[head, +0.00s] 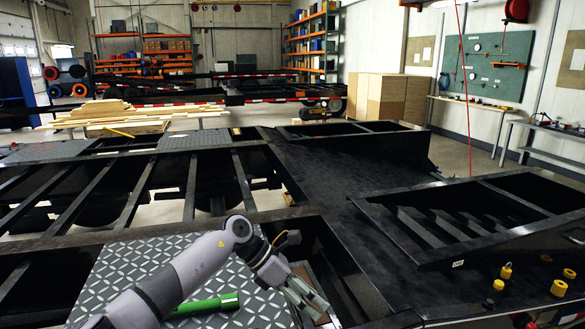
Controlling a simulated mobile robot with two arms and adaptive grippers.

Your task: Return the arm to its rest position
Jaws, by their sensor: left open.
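My left arm comes in from the bottom left over a checkered metal plate (135,262) on the black trailer frame (345,180). Its gripper (318,308) is open and empty, pointing down and to the right beside the plate's right edge. Its fingers are over an opening in the frame. A green cylindrical tool (208,305) lies on the plate, partly behind my left forearm. My right gripper does not show.
Yellow knobs (559,288) stand on the frame at the lower right. A raised black ramp frame (480,215) is at the right. Stacked planks (105,112), wooden boxes (385,98) and a workbench (545,130) stand farther back. The frame's middle deck is clear.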

